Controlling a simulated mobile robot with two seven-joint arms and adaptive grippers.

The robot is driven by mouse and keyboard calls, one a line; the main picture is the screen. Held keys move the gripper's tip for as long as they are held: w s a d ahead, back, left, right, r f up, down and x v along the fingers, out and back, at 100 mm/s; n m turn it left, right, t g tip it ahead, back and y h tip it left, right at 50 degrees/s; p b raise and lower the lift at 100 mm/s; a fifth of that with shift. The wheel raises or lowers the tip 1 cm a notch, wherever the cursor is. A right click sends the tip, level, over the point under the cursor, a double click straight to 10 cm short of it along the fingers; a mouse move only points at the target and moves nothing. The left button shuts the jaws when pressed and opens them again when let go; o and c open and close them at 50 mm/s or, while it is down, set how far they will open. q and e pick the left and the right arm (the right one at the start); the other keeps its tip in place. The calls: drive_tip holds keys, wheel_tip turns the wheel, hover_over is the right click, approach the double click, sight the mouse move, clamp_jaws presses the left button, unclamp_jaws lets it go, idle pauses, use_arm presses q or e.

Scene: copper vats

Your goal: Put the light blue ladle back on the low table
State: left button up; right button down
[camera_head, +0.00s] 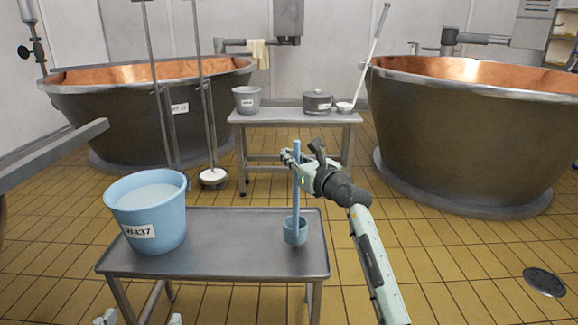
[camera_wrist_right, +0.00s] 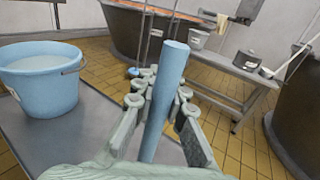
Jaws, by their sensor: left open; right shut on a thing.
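The light blue ladle (camera_head: 296,231) hangs upright, its cup low and its handle (camera_wrist_right: 167,95) rising through my right gripper. My right gripper (camera_head: 291,157) is shut on the upper handle; its fingers (camera_wrist_right: 160,95) also show on both sides of the handle in the right wrist view. The cup appears over the right part of the near grey low table (camera_head: 235,245); I cannot tell whether it touches the top. The cup is hidden in the wrist view. My left gripper (camera_head: 140,318) shows only its two spread fingertips at the bottom edge, open and empty.
A light blue bucket (camera_head: 150,215) of whitish liquid stands on the near table's left side. A back table (camera_head: 290,117) carries a grey bucket (camera_head: 246,99), a lidded pot (camera_head: 317,101) and a long-handled ladle (camera_head: 346,106). Large copper-lined vats (camera_head: 470,140) stand on both sides.

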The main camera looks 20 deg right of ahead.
use_arm(q)
drive_tip(key=shift+w+d+r+t+h, duration=0.1)
drive_tip(key=shift+d+r+t+h, duration=0.2)
drive_tip(key=shift+r, duration=0.4)
drive_tip(key=shift+d+r+t+h, duration=0.2)
drive_tip(key=shift+d+r+t, duration=0.15)
drive_tip(key=shift+r, duration=0.3)
use_arm(e)
drive_tip(key=shift+f, duration=0.95)
drive_tip(key=shift+f, duration=0.15)
drive_tip(key=c, duration=1.6)
unclamp_jaws()
use_arm(q)
drive_tip(key=shift+r, duration=0.1)
use_arm(e)
drive_tip(key=shift+o, duration=0.2)
